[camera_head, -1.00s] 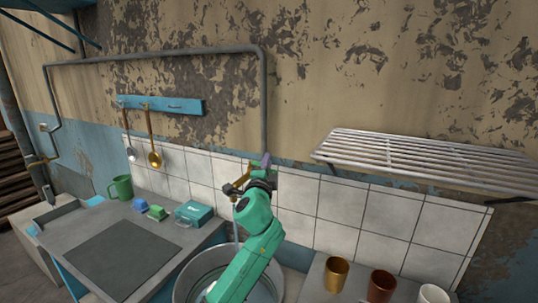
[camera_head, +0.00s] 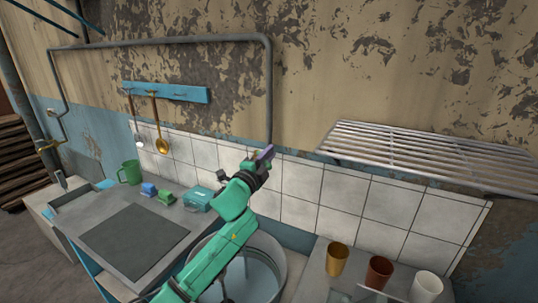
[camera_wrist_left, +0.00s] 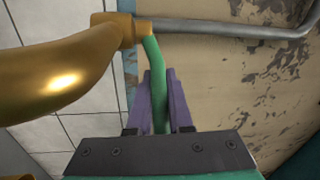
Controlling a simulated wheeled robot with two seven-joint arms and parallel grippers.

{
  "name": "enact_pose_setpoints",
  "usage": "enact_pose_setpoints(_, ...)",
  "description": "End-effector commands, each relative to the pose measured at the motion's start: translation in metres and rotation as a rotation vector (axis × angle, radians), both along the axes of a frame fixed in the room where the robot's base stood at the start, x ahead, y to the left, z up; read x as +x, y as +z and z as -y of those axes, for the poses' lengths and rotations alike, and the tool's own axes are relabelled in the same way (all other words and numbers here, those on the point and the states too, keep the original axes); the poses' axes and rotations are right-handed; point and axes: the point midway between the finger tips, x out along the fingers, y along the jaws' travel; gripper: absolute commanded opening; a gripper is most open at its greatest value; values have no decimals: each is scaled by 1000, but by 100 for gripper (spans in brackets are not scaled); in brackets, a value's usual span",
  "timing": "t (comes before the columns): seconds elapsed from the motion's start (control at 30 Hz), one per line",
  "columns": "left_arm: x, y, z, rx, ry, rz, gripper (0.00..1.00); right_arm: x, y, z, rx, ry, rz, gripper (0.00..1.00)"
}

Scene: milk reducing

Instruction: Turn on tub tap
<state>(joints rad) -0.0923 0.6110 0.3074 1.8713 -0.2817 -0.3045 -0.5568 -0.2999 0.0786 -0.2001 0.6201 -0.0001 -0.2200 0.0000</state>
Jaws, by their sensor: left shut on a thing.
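The tub tap is a brass fitting on the wall pipe, with its curved spout (camera_wrist_left: 60,75) large at the left of the left wrist view. Its green handle (camera_wrist_left: 157,75) runs from the brass body down between my purple fingers. My left gripper (camera_wrist_left: 160,100) is shut on this handle. In the head view, my left gripper (camera_head: 266,153) is up at the pipe's lower end, and my wrist hides most of the tap. The metal tub (camera_head: 275,268) is below, partly covered by my arm. My right gripper is not in view.
A grey counter (camera_head: 75,228) with a green mug (camera_head: 130,172) and a teal box (camera_head: 198,199) is at the left. Several cups, including a copper one (camera_head: 379,271), stand at the lower right. A slatted rack (camera_head: 425,155) juts from the wall above them.

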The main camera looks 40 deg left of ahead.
Motion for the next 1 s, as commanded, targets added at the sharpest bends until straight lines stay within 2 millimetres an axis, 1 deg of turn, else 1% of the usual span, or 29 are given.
enact_pose_setpoints(0.03, 0, -1, 0, -1, 1, -3, 26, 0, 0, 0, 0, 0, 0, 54)
enact_pose_setpoints(0.1, 0, -1, 0, -1, 1, -3, 48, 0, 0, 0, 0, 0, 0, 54)
enact_pose_setpoints(0.4, 0, -1, 0, 0, 1, -1, 48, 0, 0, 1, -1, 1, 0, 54)
enact_pose_setpoints(0.53, -8, -4, 3, -1, 1, -3, 48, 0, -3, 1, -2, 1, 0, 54)
enact_pose_setpoints(0.67, -28, -9, 10, 2, 0, -5, 48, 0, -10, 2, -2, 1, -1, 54)
enact_pose_setpoints(0.87, -72, -17, 23, -3, 1, -6, 48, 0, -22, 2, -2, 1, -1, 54)
enact_pose_setpoints(1.0, -104, -22, 34, -2, 1, -6, 48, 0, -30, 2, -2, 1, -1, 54)
